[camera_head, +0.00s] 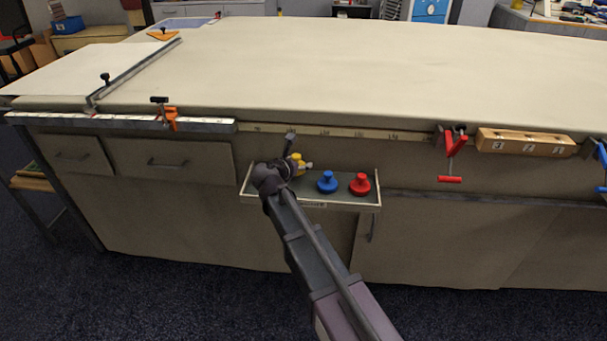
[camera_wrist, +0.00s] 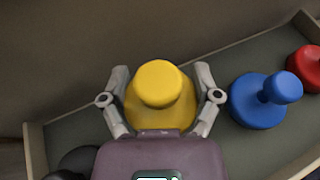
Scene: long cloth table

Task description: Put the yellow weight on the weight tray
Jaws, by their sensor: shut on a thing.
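The yellow weight (camera_wrist: 160,88) has a round knob on a wider body. My gripper (camera_wrist: 161,75) is shut on it, with a finger on each side. In the head view the yellow weight (camera_head: 297,162) is partly hidden by my gripper (camera_head: 292,166), over the back left part of the weight tray (camera_head: 345,206). The shallow tray sits at the table's front; its rim also shows in the wrist view (camera_wrist: 36,150). I cannot tell whether the weight touches the tray floor.
A blue weight (camera_head: 326,182) and a red weight (camera_head: 360,184) stand in the tray to the right of my gripper. A red clamp (camera_head: 451,150) and a wooden block (camera_head: 525,142) are on the table edge further right. The cloth tabletop (camera_head: 320,70) is mostly clear.

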